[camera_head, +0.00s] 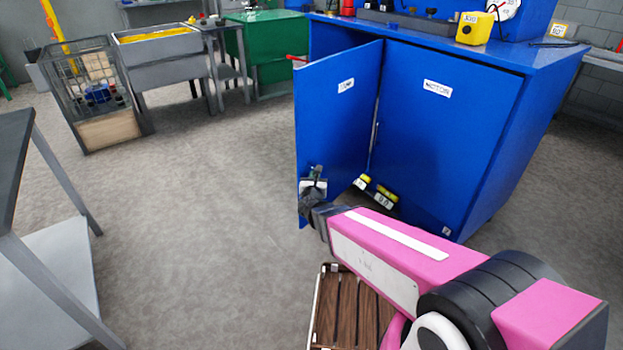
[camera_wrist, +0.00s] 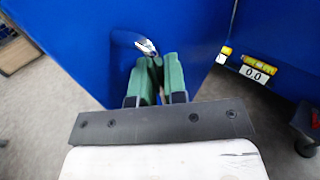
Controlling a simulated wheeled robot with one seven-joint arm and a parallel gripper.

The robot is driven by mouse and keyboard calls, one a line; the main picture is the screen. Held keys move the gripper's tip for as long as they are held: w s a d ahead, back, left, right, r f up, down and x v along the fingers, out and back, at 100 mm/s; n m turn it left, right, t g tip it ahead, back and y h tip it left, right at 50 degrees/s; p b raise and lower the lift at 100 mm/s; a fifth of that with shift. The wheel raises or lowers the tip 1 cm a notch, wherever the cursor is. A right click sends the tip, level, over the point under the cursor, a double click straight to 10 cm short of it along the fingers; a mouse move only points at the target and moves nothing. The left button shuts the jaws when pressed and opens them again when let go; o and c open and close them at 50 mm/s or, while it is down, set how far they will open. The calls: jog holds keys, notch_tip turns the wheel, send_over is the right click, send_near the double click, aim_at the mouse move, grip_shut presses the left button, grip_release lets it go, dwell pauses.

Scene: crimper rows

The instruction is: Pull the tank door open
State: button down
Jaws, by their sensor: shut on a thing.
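The tank door (camera_head: 338,125) is the left blue panel of the blue cabinet (camera_head: 445,130). It stands partly open, swung out to the left, with a gap at its right side. In the wrist view the door (camera_wrist: 85,40) fills the upper left. My gripper (camera_head: 314,180) is at the door's lower left edge. In the wrist view my green fingers (camera_wrist: 157,68) are shut on a small silver handle (camera_wrist: 147,46) on the door's face; the fingers hide part of it.
Yellow-and-white labelled items (camera_head: 380,195) show low in the cabinet opening. A wooden slatted thing (camera_head: 350,310) lies below my arm. A grey table (camera_head: 45,210) stands at left, a wire cart (camera_head: 95,95) at back left. The floor left of the door is clear.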

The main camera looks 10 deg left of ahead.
jog(key=shift+d, duration=0.1)
jog(key=c, duration=1.2)
grip_release()
jog(key=s, duration=1)
jog(key=shift+s+d, duration=0.3)
jog(key=shift+s, duration=0.05)
